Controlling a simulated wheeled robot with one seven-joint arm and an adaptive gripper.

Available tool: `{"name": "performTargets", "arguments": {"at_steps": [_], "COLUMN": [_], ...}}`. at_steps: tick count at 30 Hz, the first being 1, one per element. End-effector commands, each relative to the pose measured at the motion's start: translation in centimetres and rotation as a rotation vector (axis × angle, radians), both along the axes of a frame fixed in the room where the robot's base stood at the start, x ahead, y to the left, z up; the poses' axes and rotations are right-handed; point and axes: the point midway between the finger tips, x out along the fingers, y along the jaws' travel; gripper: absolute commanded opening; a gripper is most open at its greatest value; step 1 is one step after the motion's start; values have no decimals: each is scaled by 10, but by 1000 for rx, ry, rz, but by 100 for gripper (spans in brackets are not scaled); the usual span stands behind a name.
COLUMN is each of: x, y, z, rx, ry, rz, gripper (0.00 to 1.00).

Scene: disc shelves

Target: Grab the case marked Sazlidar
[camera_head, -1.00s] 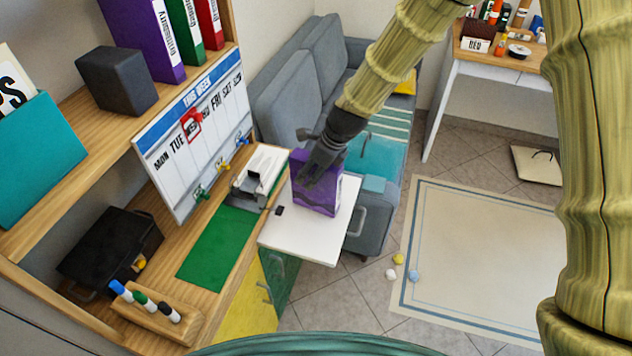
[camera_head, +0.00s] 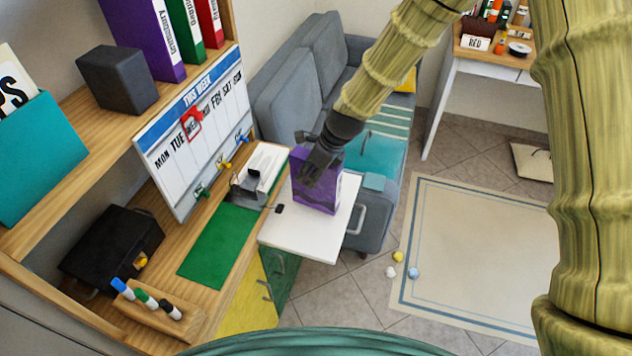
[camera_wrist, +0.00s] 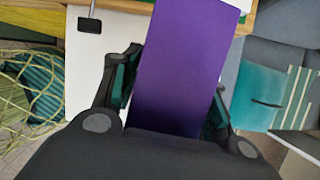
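A tall purple case (camera_head: 316,195) stands upright on the white top of a small cabinet. Its front has a darker pattern, and no name can be read on it. My gripper (camera_head: 312,172) is at the case's upper part, reaching down from above. In the wrist view the plain purple face of the case (camera_wrist: 185,70) lies between my two fingers (camera_wrist: 172,88), one on each side. The fingers are spread apart, with a narrow gap at the left one. The right finger is partly hidden by the case.
The white cabinet top (camera_head: 300,240) is otherwise mostly clear. A grey and white device (camera_head: 259,172) and a green mat (camera_head: 218,246) lie on the desk to the left. A weekly whiteboard (camera_head: 197,135) stands behind. A grey sofa (camera_head: 290,90) is beyond the cabinet.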

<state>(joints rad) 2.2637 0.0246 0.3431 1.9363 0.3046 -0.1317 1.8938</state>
Motion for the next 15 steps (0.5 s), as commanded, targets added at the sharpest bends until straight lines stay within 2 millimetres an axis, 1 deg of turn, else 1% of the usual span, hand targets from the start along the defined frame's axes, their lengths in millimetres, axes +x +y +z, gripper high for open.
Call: {"name": "performTargets", "arguments": {"at_steps": [1, 5, 15], "x": [0, 0, 0], "y": [0, 0, 0], "z": [0, 0, 2], "rx": [0, 0, 0], "ry": [0, 0, -2], "rz": [0, 0, 1], "gripper": [28, 4, 4]}}
